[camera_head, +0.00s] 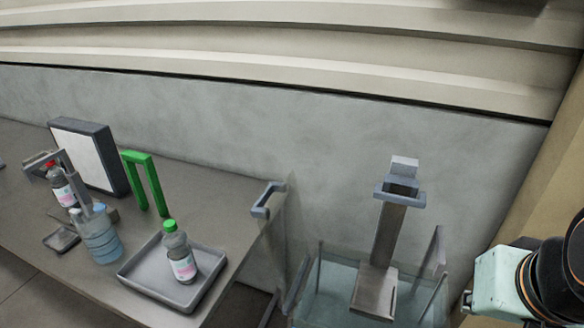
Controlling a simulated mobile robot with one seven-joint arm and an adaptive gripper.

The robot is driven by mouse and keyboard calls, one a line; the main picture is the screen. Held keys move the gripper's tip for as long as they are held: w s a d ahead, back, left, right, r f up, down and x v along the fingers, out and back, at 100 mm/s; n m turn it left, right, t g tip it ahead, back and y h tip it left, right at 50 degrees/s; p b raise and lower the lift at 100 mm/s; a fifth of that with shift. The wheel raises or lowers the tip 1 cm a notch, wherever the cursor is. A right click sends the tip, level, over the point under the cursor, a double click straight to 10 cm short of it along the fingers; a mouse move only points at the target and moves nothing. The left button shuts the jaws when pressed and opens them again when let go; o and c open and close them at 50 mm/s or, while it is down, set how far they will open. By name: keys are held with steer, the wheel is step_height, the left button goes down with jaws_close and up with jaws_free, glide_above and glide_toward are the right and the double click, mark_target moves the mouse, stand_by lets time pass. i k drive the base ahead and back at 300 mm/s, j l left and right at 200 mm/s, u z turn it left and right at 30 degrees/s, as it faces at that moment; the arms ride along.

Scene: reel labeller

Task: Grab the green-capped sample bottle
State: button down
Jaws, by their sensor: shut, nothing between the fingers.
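The green-capped sample bottle (179,254) stands upright in a shallow grey tray (140,278) near the right end of the table. Its body is dark grey with a white and pink label facing the camera, and nothing covers it. My gripper's fingers are not in view. A mint-green and black part at the right edge looks like part of my arm, far to the right of the bottle.
A translucent blue jug (101,243) stands left of the tray. A green upright frame (137,158) stands behind. A red-capped bottle (62,188) and a white-faced panel (83,158) are farther left. A glass-sided stand (376,285) with a post is right of the table (215,205).

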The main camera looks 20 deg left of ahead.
mark_target(180, 254)
steer(key=u, duration=2)
steer(key=i+j+u, duration=0.1)
steer(key=u, duration=0.3)
steer(key=i, duration=0.1)
